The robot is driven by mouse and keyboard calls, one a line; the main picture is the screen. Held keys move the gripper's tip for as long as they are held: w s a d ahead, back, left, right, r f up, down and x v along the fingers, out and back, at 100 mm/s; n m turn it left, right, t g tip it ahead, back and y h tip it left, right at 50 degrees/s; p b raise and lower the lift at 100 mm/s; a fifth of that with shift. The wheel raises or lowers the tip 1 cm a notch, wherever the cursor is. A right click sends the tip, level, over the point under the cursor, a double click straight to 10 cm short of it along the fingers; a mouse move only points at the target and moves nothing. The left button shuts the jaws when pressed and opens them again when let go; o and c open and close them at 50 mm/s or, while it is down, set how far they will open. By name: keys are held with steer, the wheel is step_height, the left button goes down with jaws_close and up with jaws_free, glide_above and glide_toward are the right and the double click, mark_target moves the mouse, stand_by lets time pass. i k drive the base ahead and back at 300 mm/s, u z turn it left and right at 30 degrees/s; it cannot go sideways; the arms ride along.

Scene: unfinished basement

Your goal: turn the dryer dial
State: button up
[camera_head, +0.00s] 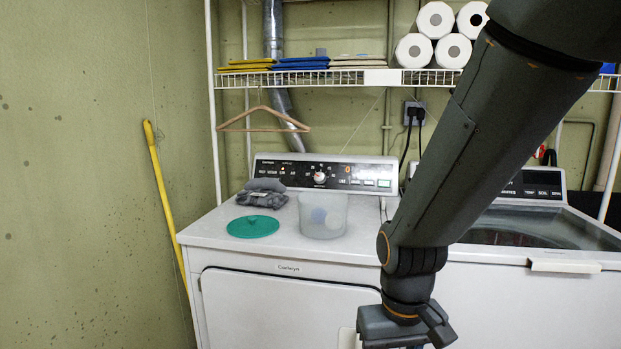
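The white dryer (250,241) stands at the middle left. Its black control panel (290,172) runs along the back of its top. The dryer dial (319,177), a round light-coloured knob, sits near the middle of the panel and is in clear view. My gripper (405,343) hangs low in front of the dryer's right side, well below and to the right of the dial, apart from it. Its fingertips are cut off by the bottom edge, so I cannot tell whether it is open or holds anything.
On the dryer top are a translucent bin (323,222), a teal lid (253,227) and folded grey cloths (262,193). A hanger (262,122) hangs from a wire shelf (330,79) with paper rolls. A washer (540,239) stands right; a yellow pole (163,190) leans left.

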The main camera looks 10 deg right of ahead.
mark_target(320, 177)
steer(key=u, duration=1.9)
steer(key=i, duration=1.35)
steer(key=z, duration=2.55)
steer(key=i, duration=0.5)
steer(key=z, duration=0.05)
